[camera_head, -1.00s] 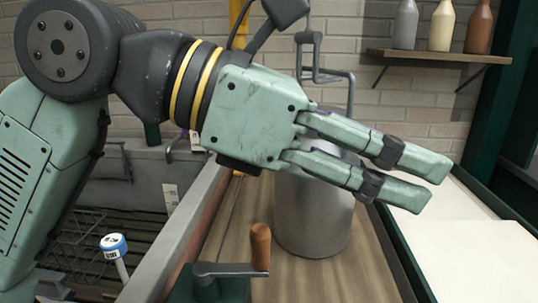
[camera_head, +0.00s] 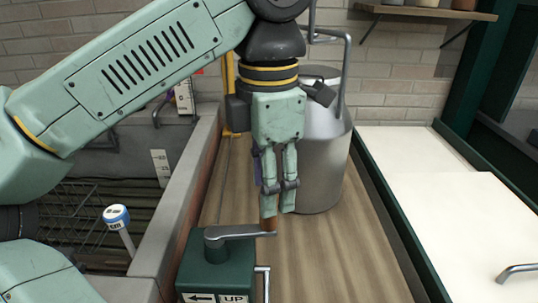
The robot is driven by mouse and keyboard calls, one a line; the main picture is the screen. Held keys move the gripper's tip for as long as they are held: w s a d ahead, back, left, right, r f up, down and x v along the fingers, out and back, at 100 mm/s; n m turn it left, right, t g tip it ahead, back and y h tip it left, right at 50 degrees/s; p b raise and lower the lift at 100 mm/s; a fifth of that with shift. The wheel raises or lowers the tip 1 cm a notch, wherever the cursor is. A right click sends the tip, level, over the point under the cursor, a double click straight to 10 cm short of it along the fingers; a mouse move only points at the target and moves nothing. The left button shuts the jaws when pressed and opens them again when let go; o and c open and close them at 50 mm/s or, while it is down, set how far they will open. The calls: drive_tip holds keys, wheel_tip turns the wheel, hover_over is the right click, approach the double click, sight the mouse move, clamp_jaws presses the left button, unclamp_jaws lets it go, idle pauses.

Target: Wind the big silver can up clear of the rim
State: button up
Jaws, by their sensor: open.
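The big silver can (camera_head: 325,170) stands upright on the wooden floor strip, behind and right of my gripper, which partly covers its left side. A bent metal hook and bar (camera_head: 347,70) hang at the can's top; whether they hold it I cannot tell. A green winch box (camera_head: 216,262) with an arrow and an "UP" label stands in front. Its grey crank (camera_head: 238,232) points right and ends in an orange-brown knob (camera_head: 268,223). My gripper (camera_head: 278,205) points down, open, with its fingertips at the knob. The fingers hide most of the knob; contact is unclear.
A white worktop (camera_head: 440,215) with a green edge lies right. A shelf (camera_head: 430,10) hangs on the brick wall.

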drive_tip(key=shift+f, duration=2.6)
drive_tip(key=shift+c, duration=0.3)
clamp_jaws()
drive_tip(key=s+a+p, duration=0.2)
drive_tip(key=s+a, duration=0.6)
drive_tip(key=s, duration=0.2)
drive_tip(key=w+a+p, duration=0.1)
drive_tip(key=w+a, duration=0.6)
drive_tip(key=a, duration=0.1)
drive_tip(key=shift+w+a, duration=0.25)
drive_tip(key=shift+a, duration=0.15)
drive_tip(key=c, duration=0.5)
unclamp_jaws()
